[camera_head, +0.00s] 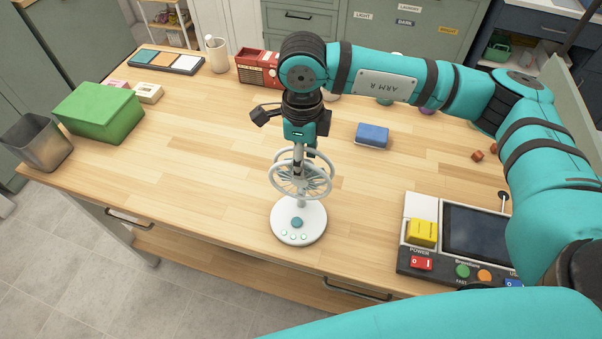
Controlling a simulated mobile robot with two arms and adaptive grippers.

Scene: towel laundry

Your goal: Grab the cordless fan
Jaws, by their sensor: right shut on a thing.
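The cordless fan (299,219) stands upright on the wooden table near its front edge, with a round white base and a pale ring-shaped cage above it. My right gripper (299,172) comes straight down onto the fan from above and is shut on its upper part. The fingers partly hide in the cage, so the exact contact spot is hard to see. The fan's base appears to rest on the tabletop. My left gripper is not in view.
A control panel (407,253) with a screen and coloured buttons lies at the front right. A blue block (372,135), a red radio-like box (258,69), a green box (99,111) and a grey bin (37,141) stand around. The table's left middle is clear.

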